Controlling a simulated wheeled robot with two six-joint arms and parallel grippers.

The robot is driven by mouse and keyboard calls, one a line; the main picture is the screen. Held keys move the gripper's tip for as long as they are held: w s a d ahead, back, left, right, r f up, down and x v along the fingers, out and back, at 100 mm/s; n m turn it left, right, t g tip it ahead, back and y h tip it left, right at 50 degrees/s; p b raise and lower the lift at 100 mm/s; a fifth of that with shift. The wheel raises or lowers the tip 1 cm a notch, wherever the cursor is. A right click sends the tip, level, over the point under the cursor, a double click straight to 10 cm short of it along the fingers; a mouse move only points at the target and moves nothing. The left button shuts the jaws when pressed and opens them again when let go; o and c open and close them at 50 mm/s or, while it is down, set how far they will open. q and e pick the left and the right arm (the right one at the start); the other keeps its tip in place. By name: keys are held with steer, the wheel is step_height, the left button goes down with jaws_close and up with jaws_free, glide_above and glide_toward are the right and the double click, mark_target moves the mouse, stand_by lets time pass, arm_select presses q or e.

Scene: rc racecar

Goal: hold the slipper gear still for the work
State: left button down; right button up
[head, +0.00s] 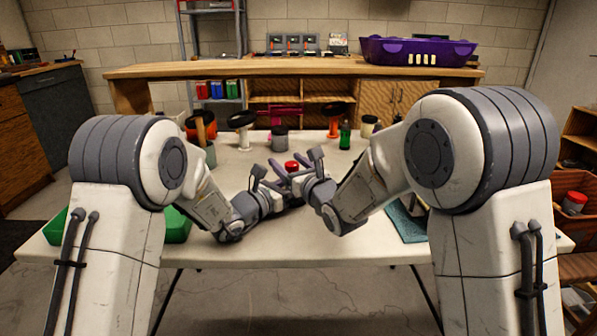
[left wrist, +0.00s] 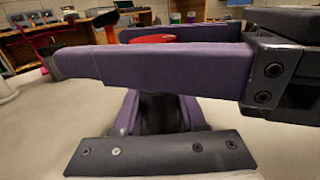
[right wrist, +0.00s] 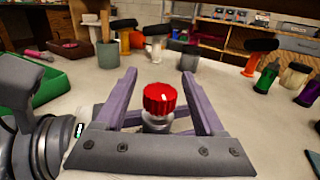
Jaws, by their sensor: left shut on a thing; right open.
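The red ridged slipper gear (head: 291,166) is above the middle of the white table. In the right wrist view the gear (right wrist: 160,98) sits on top of a grey round part (right wrist: 157,123). My left gripper (head: 275,182) comes in from the left and is shut on the gear; its near purple finger hides most of the gear in the left wrist view, where a red edge (left wrist: 152,39) shows. My right gripper (head: 302,170) is open, with its fingers on either side of the gear in its own view. Whether they touch it I cannot tell.
A green tray (head: 178,226) lies at the table's left and a blue mat (head: 406,224) at the right. Black-topped stands, a grey cup (head: 280,139) and a green bottle (head: 345,134) line the back. A purple bin (head: 415,51) stands on the bench behind. Open tabletop surrounds the grippers.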

steer(key=v, duration=1.1)
